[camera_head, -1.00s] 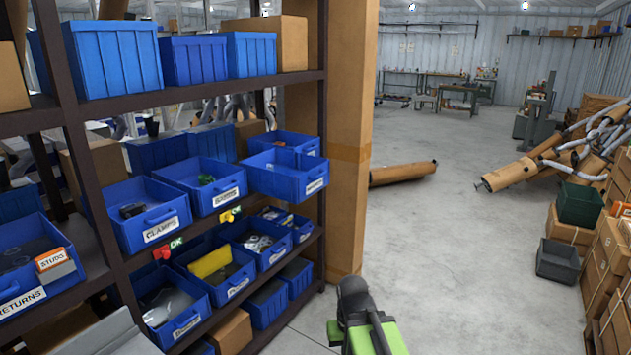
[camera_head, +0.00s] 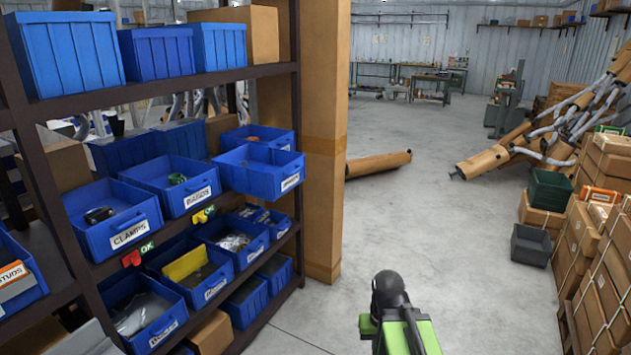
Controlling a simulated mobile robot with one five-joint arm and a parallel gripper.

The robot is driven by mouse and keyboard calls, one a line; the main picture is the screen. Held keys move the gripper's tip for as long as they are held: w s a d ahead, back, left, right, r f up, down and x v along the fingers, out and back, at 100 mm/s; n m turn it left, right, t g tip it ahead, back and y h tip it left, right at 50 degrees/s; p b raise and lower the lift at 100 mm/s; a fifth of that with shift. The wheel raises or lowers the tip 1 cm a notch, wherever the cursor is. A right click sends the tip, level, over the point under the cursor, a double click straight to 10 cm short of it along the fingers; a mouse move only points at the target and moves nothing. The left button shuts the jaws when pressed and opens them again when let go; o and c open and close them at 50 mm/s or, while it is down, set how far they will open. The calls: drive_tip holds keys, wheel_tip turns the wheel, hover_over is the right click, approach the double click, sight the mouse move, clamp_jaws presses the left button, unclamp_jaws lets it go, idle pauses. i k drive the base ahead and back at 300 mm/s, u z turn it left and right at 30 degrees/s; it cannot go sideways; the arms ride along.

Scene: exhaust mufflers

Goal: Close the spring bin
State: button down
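A blue bin (camera_head: 262,180) at the right end of the middle shelf sticks out past the shelf front and looks pulled out. Its white label is too small to read, so I cannot confirm that it is the spring bin. Its open top shows an empty-looking inside. My green and black arm (camera_head: 425,338) shows at the bottom, right of the shelf and apart from the bins. No gripper fingers can be made out.
The dark shelf rack (camera_head: 297,110) holds several other blue bins, including one labelled CLAMPS (camera_head: 128,235). A tall brown post (camera_head: 322,200) stands at its right end. Stacked boxes (camera_head: 590,265) and a grey crate (camera_head: 530,246) are at right.

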sight(287, 168)
drive_tip(key=z, duration=0.1)
drive_tip(key=i, duration=1.4)
drive_tip(key=z, duration=0.7)
drive_tip(key=k, duration=0.1)
drive_tip(key=u, duration=2.85)
drive_tip(key=k, duration=0.9)
drive_tip(key=z, duration=0.15)
drive_tip(key=i, duration=0.9)
drive_tip(key=u, duration=0.1)
